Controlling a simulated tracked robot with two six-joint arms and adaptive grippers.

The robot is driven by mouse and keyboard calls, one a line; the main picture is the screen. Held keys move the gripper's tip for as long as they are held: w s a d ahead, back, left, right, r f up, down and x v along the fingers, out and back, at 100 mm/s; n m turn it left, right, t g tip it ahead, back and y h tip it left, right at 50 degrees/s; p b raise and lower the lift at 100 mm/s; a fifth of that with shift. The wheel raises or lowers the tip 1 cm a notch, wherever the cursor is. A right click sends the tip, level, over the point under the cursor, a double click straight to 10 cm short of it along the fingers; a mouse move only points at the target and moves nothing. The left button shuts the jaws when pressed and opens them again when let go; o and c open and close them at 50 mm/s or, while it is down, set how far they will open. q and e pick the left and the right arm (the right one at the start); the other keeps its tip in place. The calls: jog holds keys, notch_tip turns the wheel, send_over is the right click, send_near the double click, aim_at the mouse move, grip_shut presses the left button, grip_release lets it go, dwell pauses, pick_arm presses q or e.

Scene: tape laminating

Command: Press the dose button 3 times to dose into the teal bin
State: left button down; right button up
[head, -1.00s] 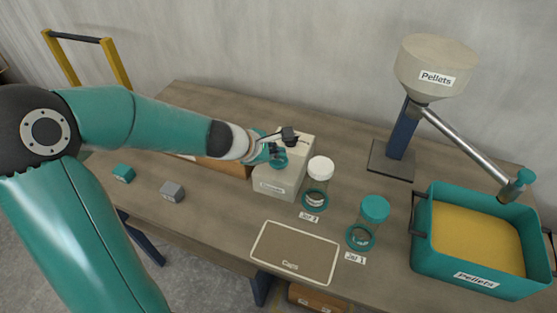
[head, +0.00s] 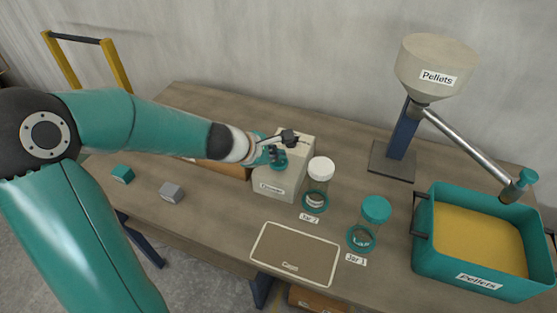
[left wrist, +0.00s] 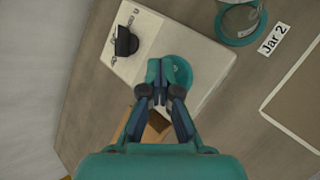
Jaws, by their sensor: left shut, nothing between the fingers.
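A pale box (head: 284,188) with a front label too small to read surely stands mid-table. A round teal button (left wrist: 181,74) sits on its top, beside a black knob (left wrist: 126,41). My left gripper (left wrist: 160,85) is shut and empty, its fingertips over the near edge of the button. I cannot tell whether they touch it. In the head view my left gripper (head: 274,154) is at the box top and partly hides the button. The teal bin (head: 468,277), labelled Pellets, stands at the right and holds yellow material. My right gripper is not in view.
A Pellets hopper (head: 435,67) on a blue post has a metal tube (head: 462,150) ending above the bin. A white-lidded jar (head: 318,182) and a teal-lidded jar (head: 372,222) stand right of the box. A Caps mat (head: 294,254) lies in front. Two small blocks lie left.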

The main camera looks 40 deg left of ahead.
pick_arm(q)
jog(key=shift+f, duration=0.25)
dwell(0.4)
jog(key=shift+r+p, duration=0.75)
jog(key=shift+r, duration=0.2)
notch_tip(320, 180, up, 5)
jog(key=p, duration=0.5)
dwell(0.6)
